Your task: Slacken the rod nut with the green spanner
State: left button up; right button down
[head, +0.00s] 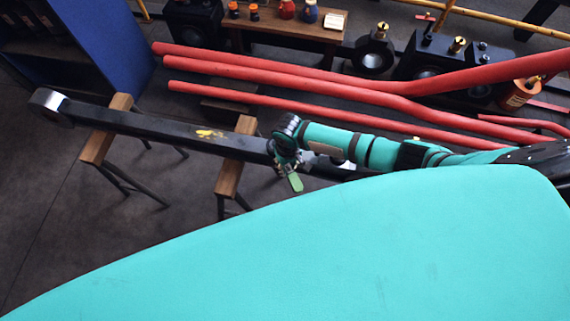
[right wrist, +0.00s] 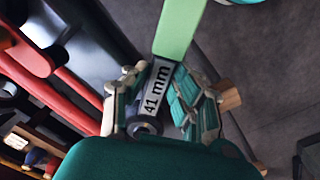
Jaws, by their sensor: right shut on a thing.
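A long black rod (head: 165,125) with a bright round end at the far left lies across two trestles in the head view. My right gripper (head: 284,155) is over the rod's right part. It is shut on the green spanner, whose green handle (head: 295,182) sticks out below the fingers. In the right wrist view the fingers (right wrist: 157,92) flank the spanner's grey part marked "41 mm", and its green handle (right wrist: 182,30) runs to the top. A dark ring shows at the spanner's lower end. I cannot make out the rod nut. My left gripper is out of view.
Wooden-topped trestles (head: 106,130) and (head: 235,160) bear the rod. Several long red pipes (head: 290,72) lie behind it. A wooden bench (head: 290,27) with small jars and a blue cabinet (head: 100,50) stand at the back. Dark floor is clear at the left front.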

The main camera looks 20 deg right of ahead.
jog(key=shift+d, duration=0.2)
jog(key=shift+w+d+n, duration=0.1)
jog(key=shift+d+n, duration=0.3)
jog(key=shift+n, duration=0.2)
jog(key=shift+a+p, duration=0.2)
jog(key=shift+p, duration=0.25)
jog(key=shift+r+p, duration=2.8)
jog(key=shift+p, duration=0.1)
